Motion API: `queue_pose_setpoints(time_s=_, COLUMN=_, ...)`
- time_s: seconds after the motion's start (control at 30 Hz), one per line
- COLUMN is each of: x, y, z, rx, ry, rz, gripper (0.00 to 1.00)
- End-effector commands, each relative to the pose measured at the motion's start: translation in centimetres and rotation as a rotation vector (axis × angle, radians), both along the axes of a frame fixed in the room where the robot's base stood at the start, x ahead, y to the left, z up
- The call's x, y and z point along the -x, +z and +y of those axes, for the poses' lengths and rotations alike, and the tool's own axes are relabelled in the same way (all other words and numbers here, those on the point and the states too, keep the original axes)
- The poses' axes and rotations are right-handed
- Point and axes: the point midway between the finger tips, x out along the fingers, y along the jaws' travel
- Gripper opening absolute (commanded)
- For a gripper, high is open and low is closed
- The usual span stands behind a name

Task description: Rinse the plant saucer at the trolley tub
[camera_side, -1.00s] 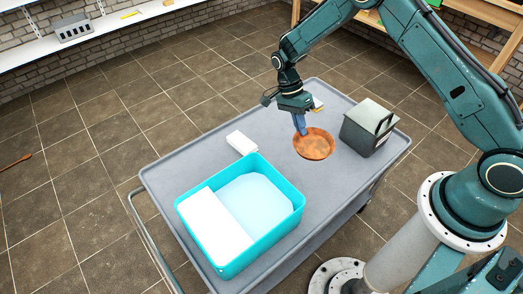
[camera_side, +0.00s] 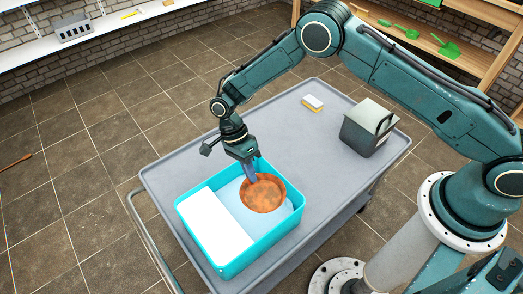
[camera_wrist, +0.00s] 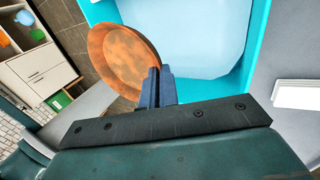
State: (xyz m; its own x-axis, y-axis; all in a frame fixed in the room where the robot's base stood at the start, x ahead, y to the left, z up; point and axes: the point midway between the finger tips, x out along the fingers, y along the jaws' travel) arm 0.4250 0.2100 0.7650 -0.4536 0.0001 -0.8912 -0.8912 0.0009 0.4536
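The terracotta-coloured plant saucer (camera_side: 263,193) is over the water side of the turquoise tub (camera_side: 268,240) on the trolley. My gripper (camera_side: 250,174) is shut on the saucer's rim. In the wrist view, the blue fingers (camera_wrist: 158,88) pinch the edge of the saucer (camera_wrist: 122,58), with pale blue water (camera_wrist: 205,40) beside it. I cannot tell whether the saucer touches the water. A white panel (camera_side: 213,228) covers the tub's left side.
A white-and-yellow sponge (camera_side: 313,103) and a dark grey box with a handle (camera_side: 368,128) sit on the grey trolley top (camera_side: 290,130). A white block (camera_wrist: 296,94) lies near the tub in the wrist view. The trolley's middle is clear.

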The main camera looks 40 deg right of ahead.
Motion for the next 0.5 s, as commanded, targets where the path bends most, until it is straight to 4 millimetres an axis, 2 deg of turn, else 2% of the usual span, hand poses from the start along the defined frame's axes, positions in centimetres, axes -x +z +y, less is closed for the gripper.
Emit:
queue_pose_setpoints(time_s=0.27, x=0.0, y=-0.5, z=-0.1, rx=0.000, ry=0.001, rz=0.000, gripper=0.00)
queue_pose_setpoints(time_s=0.5, x=0.0, y=-1.8, z=-0.1, rx=0.000, ry=0.001, rz=0.001, gripper=0.00)
